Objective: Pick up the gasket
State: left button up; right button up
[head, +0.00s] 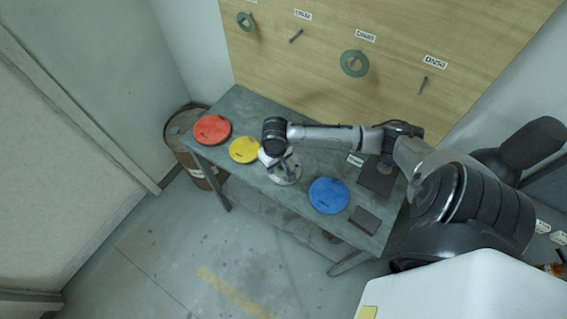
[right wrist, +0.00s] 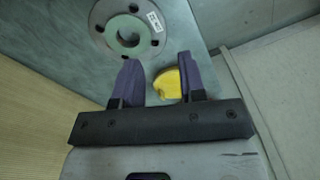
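A green gasket ring (right wrist: 110,32) lies around the centre hole of a grey flange with bolt holes (right wrist: 100,15) in the right wrist view. The flange also shows on the table in the head view (head: 287,176), partly hidden by my right gripper. My right gripper (head: 277,163) is just above the flange; in the right wrist view (right wrist: 160,75) its two dark fingers are apart with nothing held between them. The flange and ring lie just beyond the fingertips, toward the left. Two more green rings hang on the wooden board, one large (head: 344,63) and one small (head: 240,19). My left gripper is not in view.
The grey-green table (head: 240,103) also holds a red disc (head: 212,129), a yellow disc (head: 243,150), a blue disc (head: 328,195) and dark flat plates (head: 364,220). A rusty barrel (head: 186,139) stands at the left end. The floor in front is clear.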

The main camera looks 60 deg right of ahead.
jog(key=w+d+r+m, duration=0.2)
jog(key=d, duration=0.2)
send_over(278, 169)
jog(key=f, duration=0.7)
jog(key=shift+a+f, duration=0.2)
jog(key=shift+f, duration=0.1)
jog(key=shift+s+d+f, duration=0.1)
jog(key=shift+f, duration=1.4)
jog(key=shift+d+f, duration=0.1)
jog(key=shift+f, duration=1.35)
jog(key=shift+c, duration=0.2)
jog(key=c, duration=0.6)
